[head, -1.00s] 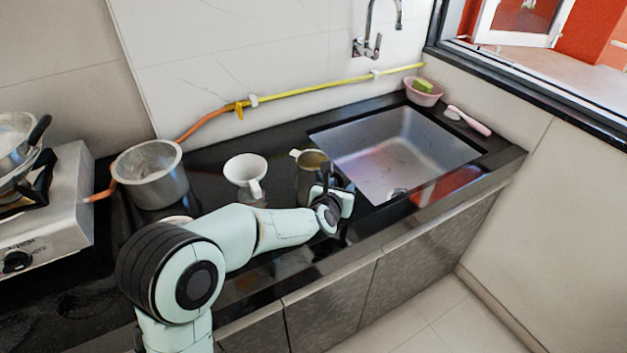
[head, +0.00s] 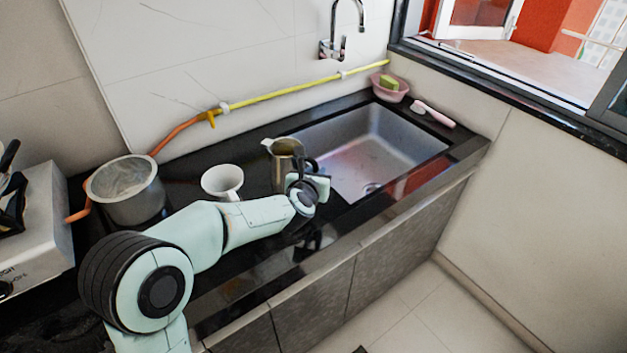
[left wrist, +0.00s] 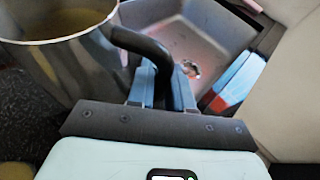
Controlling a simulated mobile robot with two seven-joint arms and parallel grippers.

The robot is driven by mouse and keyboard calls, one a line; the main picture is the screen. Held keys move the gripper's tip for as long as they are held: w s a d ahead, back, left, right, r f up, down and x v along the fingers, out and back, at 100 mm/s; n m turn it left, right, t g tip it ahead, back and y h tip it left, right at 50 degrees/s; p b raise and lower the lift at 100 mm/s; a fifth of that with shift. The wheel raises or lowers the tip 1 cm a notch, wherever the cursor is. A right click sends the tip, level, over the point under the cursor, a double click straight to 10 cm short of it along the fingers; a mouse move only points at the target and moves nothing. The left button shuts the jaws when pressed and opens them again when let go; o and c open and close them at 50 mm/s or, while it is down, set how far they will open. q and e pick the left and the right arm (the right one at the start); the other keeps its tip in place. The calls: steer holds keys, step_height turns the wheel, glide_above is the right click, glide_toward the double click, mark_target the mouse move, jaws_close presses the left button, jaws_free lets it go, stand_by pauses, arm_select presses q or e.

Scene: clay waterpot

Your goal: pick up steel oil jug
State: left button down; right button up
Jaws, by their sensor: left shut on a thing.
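The steel oil jug (head: 283,167) is upright over the dark counter, just left of the sink, with its spout to the left. My left gripper (head: 303,181) is shut on its dark handle, on the jug's right side. In the left wrist view the jug body (left wrist: 68,68) fills the upper left, and the curved black handle (left wrist: 150,45) runs down between the fingers (left wrist: 163,88). The jug's base is partly hidden, and its gap to the counter is hard to judge. My right gripper is out of view.
A white cup (head: 221,184) stands close left of the jug. A large metal pot (head: 130,195) is further left beside the stove (head: 42,225). The sink (head: 365,150) is empty to the right. The faucet (head: 341,40) is on the wall behind.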

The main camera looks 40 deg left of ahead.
arm_select(q)
step_height(320, 180, up, 13)
steer(key=p, duration=0.7)
steer(key=shift+r+p, duration=0.5)
steer(key=shift+r, duration=0.25)
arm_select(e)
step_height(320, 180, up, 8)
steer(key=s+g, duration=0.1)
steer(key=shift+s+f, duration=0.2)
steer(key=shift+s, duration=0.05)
arm_select(q)
steer(key=shift+d, duration=0.1)
